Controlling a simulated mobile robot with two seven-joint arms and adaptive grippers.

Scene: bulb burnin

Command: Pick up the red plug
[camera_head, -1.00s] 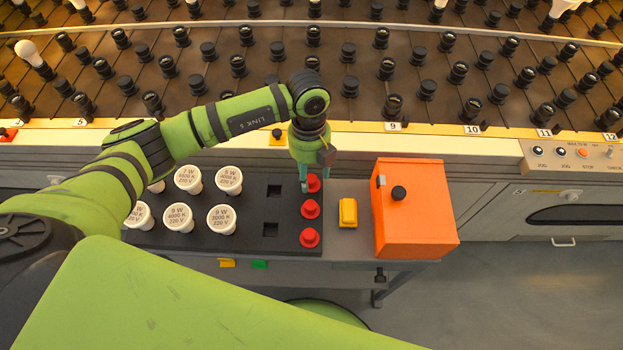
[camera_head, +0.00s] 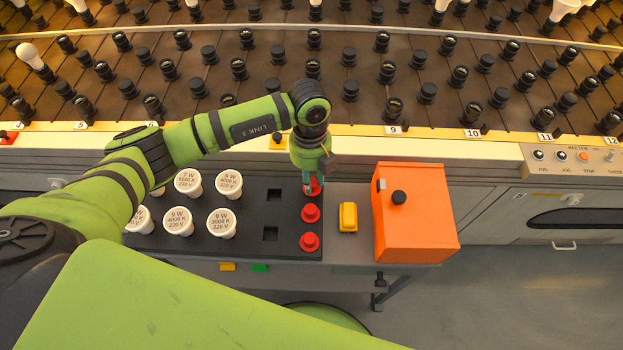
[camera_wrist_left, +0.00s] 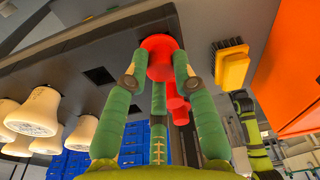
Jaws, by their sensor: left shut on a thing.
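My left gripper (camera_head: 312,186) is shut on the topmost red plug at the right end of the black tray (camera_head: 271,253). In the left wrist view the fingers (camera_wrist_left: 158,78) close around this red plug (camera_wrist_left: 160,48). In the head view it is mostly hidden by the gripper. Two more red plugs stand below it in the same column, a middle one (camera_head: 310,213) and a lower one (camera_head: 309,242). I cannot tell whether the held plug is clear of the tray. My right gripper is not in view.
White bulbs (camera_head: 221,222) stand in the tray's left part, beside empty square holes. A yellow brush (camera_head: 348,217) and an orange box (camera_head: 415,215) are to the right. Behind is the conveyor with rows of black sockets (camera_head: 394,105).

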